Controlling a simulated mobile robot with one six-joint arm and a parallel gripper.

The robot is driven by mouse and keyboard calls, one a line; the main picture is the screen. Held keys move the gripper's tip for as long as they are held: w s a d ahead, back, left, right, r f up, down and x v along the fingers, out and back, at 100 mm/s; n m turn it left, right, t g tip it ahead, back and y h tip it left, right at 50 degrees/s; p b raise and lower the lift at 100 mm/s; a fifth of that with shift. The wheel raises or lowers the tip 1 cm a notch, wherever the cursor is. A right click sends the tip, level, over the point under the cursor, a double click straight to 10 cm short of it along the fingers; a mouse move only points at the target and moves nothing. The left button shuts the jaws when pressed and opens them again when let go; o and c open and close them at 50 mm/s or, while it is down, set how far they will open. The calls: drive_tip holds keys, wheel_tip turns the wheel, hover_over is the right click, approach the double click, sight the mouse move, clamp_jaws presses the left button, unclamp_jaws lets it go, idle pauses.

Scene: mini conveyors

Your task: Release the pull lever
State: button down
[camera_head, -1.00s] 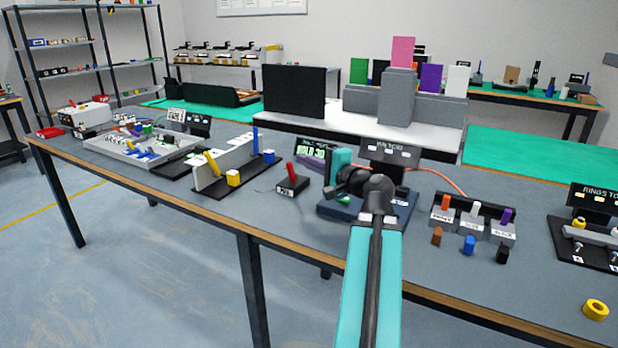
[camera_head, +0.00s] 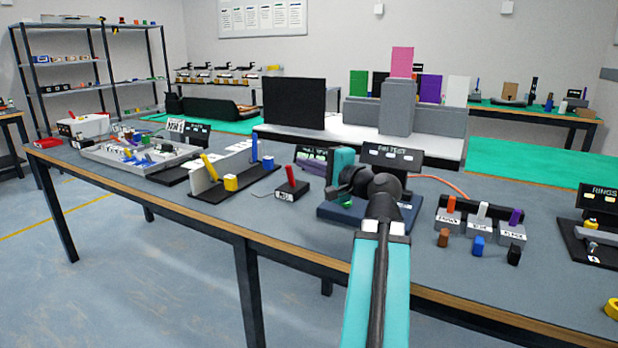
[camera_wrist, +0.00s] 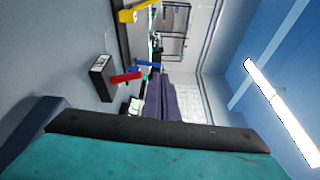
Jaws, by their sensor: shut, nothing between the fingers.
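A red lever (camera_head: 291,177) stands on a small black box (camera_head: 291,192) with a white label too small to read. The lever leans slightly left. In the wrist view the red lever (camera_wrist: 126,77) and its black box (camera_wrist: 101,80) lie left of centre. My gripper (camera_head: 343,164) is at the end of my teal and black arm, right of the lever and apart from it. It is shut and empty. Its fingertips are hidden in the head view. A teal and black part of mine fills the bottom of the wrist view.
Left of the lever is a panel fixture with a yellow lever (camera_head: 208,166) and a blue lever (camera_head: 254,148). A dark blue base (camera_head: 335,212) lies under my gripper. Several coloured pegs (camera_head: 482,210) stand to the right. Bare table lies in front of the lever box.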

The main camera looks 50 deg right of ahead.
drive_tip(key=shift+s+a+r+b, duration=0.1)
drive_tip(key=shift+s+a+b, duration=0.85)
drive_tip(key=shift+b, duration=0.45)
drive_tip(key=shift+s+a+r+b, duration=0.1)
drive_tip(key=shift+s+a+b, duration=0.6)
drive_tip(key=shift+s+b, duration=0.5)
drive_tip(key=shift+w, duration=0.15)
